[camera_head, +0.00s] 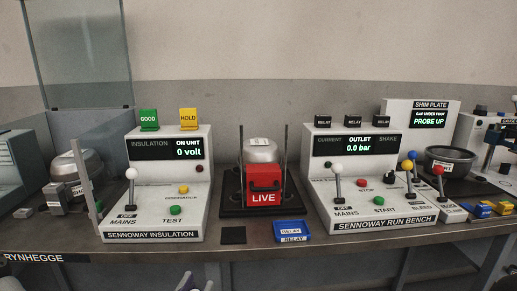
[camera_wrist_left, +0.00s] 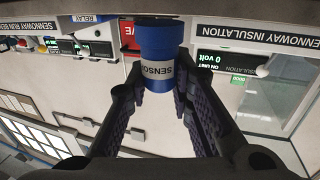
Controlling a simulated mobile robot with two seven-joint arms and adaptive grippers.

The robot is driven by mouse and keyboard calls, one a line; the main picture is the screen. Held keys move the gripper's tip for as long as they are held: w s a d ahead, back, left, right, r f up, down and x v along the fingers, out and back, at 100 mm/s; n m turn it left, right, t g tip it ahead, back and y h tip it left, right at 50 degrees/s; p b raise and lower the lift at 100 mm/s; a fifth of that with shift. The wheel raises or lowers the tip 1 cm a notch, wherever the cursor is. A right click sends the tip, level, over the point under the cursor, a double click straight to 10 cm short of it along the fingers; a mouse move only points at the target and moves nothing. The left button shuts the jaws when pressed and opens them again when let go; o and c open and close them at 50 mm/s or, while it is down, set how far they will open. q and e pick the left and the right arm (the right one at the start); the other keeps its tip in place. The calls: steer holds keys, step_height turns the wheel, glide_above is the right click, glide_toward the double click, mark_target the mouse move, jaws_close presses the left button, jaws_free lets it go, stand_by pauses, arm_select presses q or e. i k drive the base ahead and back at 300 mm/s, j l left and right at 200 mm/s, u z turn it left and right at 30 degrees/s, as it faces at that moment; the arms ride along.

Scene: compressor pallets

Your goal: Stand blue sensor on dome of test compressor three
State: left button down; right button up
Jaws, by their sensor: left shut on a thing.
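My left gripper (camera_wrist_left: 160,100) is shut on the blue sensor (camera_wrist_left: 155,40), a short blue cylinder with a pale band lettered SENSOR. It appears upside down in the left wrist view, with one finger on each side. In the head view only a small part of my left gripper (camera_head: 197,284) shows at the bottom edge, below the bench front; the sensor cannot be made out there. A silver domed compressor (camera_head: 262,152) stands at the middle of the bench behind a red LIVE cover (camera_head: 263,187). Another silver dome (camera_head: 75,166) stands at the left. I cannot read which is three.
The Sennoway Insulation console (camera_head: 150,222) and Run Bench console (camera_head: 345,212) flank the middle compressor, with upright posts beside it. A blue relay tray (camera_head: 290,225) and a dark pad (camera_head: 233,235) lie in front. A dark bowl-shaped unit (camera_head: 452,155) stands at right.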

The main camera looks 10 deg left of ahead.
mark_target(260, 142)
steer(key=i+l+u, duration=0.15)
steer(key=l, duration=0.45)
steer(key=i+l+u, duration=0.2)
steer(key=l, duration=0.35)
steer(key=i+l+u, duration=0.15)
steer(key=l, duration=0.45)
steer(key=l+u, duration=0.15)
steer(key=l, duration=0.5)
